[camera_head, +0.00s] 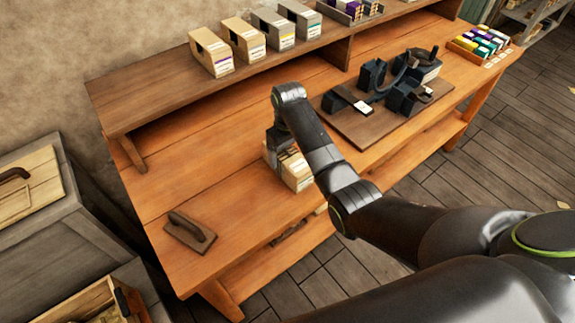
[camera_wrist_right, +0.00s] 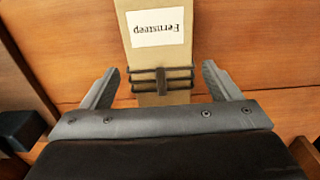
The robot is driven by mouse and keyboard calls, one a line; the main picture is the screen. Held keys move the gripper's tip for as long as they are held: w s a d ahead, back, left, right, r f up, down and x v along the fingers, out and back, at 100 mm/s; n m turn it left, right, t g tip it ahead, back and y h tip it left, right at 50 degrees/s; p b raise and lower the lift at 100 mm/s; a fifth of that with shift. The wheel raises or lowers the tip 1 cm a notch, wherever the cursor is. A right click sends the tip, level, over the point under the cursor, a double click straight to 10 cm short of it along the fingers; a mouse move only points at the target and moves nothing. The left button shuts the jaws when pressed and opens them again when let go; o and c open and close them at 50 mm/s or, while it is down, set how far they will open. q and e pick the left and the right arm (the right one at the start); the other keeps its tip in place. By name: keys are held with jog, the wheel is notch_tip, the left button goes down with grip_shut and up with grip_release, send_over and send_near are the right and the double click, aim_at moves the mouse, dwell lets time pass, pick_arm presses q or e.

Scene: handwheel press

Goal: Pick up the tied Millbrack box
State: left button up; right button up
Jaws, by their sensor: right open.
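A pale tan box (camera_head: 296,172) stands on the wooden bench, partly hidden by my right arm and gripper. In the right wrist view the box (camera_wrist_right: 178,55) carries dark bands across it, and its upside-down white label appears to read "Fernsteep", not Millbrack. My right gripper (camera_head: 276,150) is just over the box. In the right wrist view my right gripper (camera_wrist_right: 160,82) is open, with one finger on each side of the banded end and gaps between. I cannot see a Millbrack label. My left gripper is not in view.
A raised shelf (camera_head: 160,98) along the back holds several labelled boxes (camera_head: 243,38). A dark press on a board (camera_head: 372,128) stands to the right of the box. A wooden hand block (camera_head: 190,231) lies at the front left. The bench between is bare.

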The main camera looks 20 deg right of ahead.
jog(key=shift+w+a+f+p, duration=0.1)
jog(key=shift+f+p, duration=0.35)
jog(key=shift+f, duration=2.6)
jog(key=shift+r, duration=0.1)
jog(key=c, duration=1.1)
